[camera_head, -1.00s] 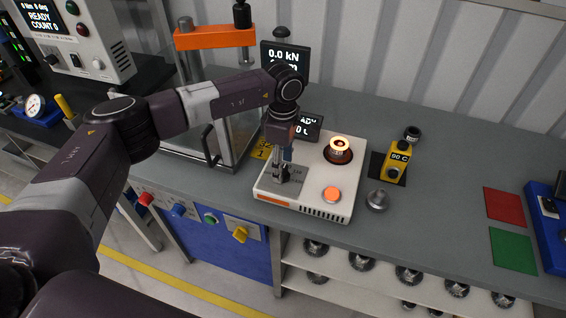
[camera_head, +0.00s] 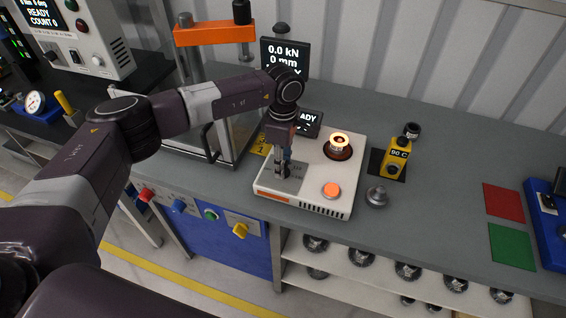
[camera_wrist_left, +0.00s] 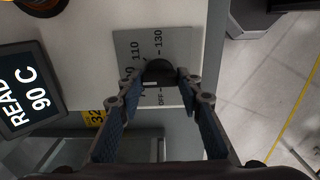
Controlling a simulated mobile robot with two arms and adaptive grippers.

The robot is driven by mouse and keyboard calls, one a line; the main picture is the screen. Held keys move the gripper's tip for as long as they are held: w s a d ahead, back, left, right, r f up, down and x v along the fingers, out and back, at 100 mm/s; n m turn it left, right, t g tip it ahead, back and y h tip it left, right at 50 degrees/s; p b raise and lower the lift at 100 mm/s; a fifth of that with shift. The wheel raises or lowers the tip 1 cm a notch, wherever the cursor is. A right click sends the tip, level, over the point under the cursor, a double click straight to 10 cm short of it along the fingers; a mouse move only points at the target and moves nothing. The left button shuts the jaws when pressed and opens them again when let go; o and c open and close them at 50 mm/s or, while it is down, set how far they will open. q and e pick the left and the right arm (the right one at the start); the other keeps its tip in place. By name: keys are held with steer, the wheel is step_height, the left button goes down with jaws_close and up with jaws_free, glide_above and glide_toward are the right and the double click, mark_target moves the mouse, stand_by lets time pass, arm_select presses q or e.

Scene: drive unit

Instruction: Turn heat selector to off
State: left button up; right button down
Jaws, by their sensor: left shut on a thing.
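The heat selector is a dark round knob (camera_wrist_left: 158,70) on a grey dial plate (camera_wrist_left: 128,45) marked with numbers such as 110 and 130, and OFF. The plate sits on the white heater unit (camera_head: 345,192); the head view mostly hides the knob behind my gripper. My left gripper (camera_head: 283,173) points down over the plate. In the left wrist view its fingers (camera_wrist_left: 161,80) are shut on the knob from both sides. The heater's small display (camera_wrist_left: 34,88) reads READY and 90 C. My right gripper is not in view.
A glowing ring on a round heater post (camera_head: 339,147) and an orange button (camera_head: 331,190) stand right of my gripper. A press with an orange crossbar (camera_head: 215,37) is behind left.

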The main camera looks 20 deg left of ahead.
arm_select(q)
steer(key=shift+f+n+b, duration=0.15)
steer(key=shift+n+b, duration=1.15)
steer(key=n+b, duration=0.2)
steer(key=shift+n, duration=0.3)
steer(key=n+b, duration=0.4)
steer(key=n, duration=0.2)
steer(key=shift+n, duration=0.3)
steer(key=n+b, duration=0.1)
steer(key=n, duration=0.2)
steer(key=shift+r+n+b, duration=0.25)
steer(key=shift+n+b, duration=0.45)
steer(key=shift+n, duration=0.7)
steer(key=o, duration=1.2)
steer(key=shift+c, duration=0.2)
